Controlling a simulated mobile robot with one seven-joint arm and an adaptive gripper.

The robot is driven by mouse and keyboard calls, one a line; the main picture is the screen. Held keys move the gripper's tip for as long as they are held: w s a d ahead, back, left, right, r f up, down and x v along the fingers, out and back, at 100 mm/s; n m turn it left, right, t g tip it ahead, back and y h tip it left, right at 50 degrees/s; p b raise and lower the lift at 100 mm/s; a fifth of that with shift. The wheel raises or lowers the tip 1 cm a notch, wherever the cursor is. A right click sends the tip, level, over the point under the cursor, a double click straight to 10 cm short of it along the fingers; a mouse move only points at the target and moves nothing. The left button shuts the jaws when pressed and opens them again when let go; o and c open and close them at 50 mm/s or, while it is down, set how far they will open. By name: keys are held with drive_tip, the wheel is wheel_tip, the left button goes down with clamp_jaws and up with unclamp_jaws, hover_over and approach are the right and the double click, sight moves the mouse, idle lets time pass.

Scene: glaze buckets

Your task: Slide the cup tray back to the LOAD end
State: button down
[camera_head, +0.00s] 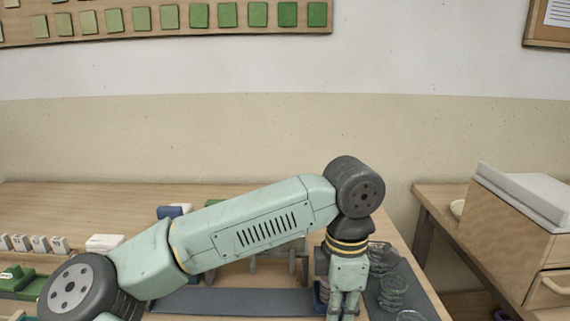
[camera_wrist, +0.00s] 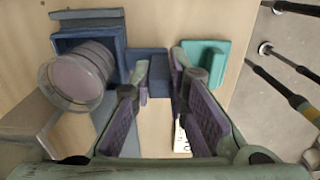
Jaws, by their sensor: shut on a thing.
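The cup tray (camera_wrist: 88,42) is blue and shows in the wrist view at the upper left. A clear, pinkish cup (camera_wrist: 75,82) sits tilted-looking in it. A blue tab (camera_wrist: 159,76) juts from the tray's right side. My gripper (camera_wrist: 161,84) has its purple-padded fingers on either side of this tab and is shut on it. In the head view my gripper (camera_head: 342,303) points down at the lower right of the table; the tray is mostly hidden there behind my arm.
A teal block (camera_wrist: 205,60) lies just right of the fingers. A dark rail (camera_head: 230,301) runs along the table. Glassy cups (camera_head: 392,290) stand on a dark strip right of my gripper. A wooden cabinet (camera_head: 505,240) stands farther right, beyond a floor gap.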

drive_tip(key=c, duration=1.6)
unclamp_jaws()
drive_tip(key=shift+c, duration=0.2)
drive_tip(key=shift+r+p, duration=2.15)
drive_tip(key=shift+r, duration=1.4)
